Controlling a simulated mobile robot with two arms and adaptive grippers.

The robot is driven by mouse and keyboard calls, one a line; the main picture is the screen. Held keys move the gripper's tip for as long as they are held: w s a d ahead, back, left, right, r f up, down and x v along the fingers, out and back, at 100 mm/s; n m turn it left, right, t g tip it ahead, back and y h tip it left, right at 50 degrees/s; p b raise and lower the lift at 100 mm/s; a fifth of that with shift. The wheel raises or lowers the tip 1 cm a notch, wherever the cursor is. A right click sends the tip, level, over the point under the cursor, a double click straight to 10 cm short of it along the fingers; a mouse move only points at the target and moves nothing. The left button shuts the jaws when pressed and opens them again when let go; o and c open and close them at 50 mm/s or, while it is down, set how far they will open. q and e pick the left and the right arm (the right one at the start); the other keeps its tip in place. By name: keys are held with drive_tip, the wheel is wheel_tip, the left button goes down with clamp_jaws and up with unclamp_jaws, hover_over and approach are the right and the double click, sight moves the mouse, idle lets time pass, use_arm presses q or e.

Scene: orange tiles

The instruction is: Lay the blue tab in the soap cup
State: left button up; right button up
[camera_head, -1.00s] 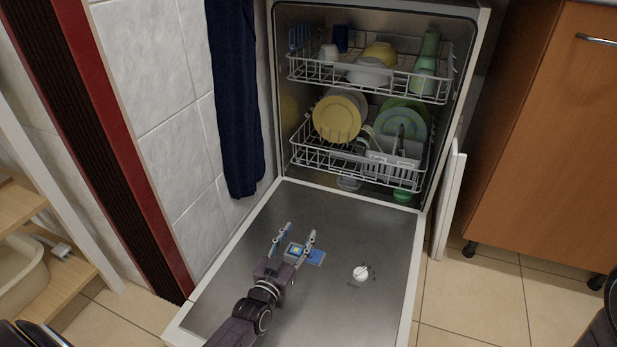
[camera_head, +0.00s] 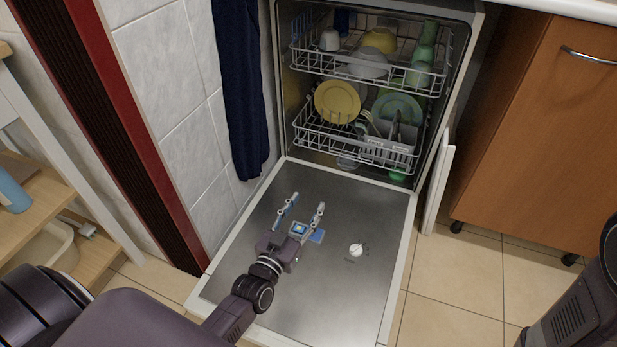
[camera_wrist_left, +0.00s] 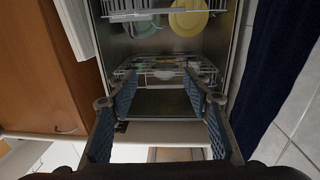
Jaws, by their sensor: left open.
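A small blue tab with a yellow middle (camera_head: 299,229) shows in the head view inside a pale square recess, which looks like the soap cup (camera_head: 292,232), on the open dishwasher door. A flat blue flap (camera_head: 317,237) lies just right of it. My left gripper (camera_head: 307,201) is over the door, fingers spread, tips beyond the cup toward the racks. Its palm partly hides the cup. In the left wrist view the gripper (camera_wrist_left: 163,88) is open with nothing between the fingers. My right gripper is out of view.
The dishwasher door (camera_head: 330,290) is open and mostly bare, with a white round cap (camera_head: 357,250) right of the cup. The lower rack (camera_head: 345,145) and upper rack (camera_head: 365,70) hold dishes. A dark blue towel (camera_head: 243,90) hangs at the left wall.

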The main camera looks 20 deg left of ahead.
use_arm(q)
drive_tip(key=s+d+r+p, duration=0.1)
drive_tip(key=s+r+p, duration=0.1)
drive_tip(key=r+p, duration=0.3)
drive_tip(key=s+d+r+p, duration=0.2)
drive_tip(key=r+p, duration=0.3)
drive_tip(key=r, duration=0.4)
drive_tip(key=shift+s+d+h, duration=0.2)
drive_tip(key=shift+s+h, duration=0.1)
drive_tip(key=shift+s, duration=0.4)
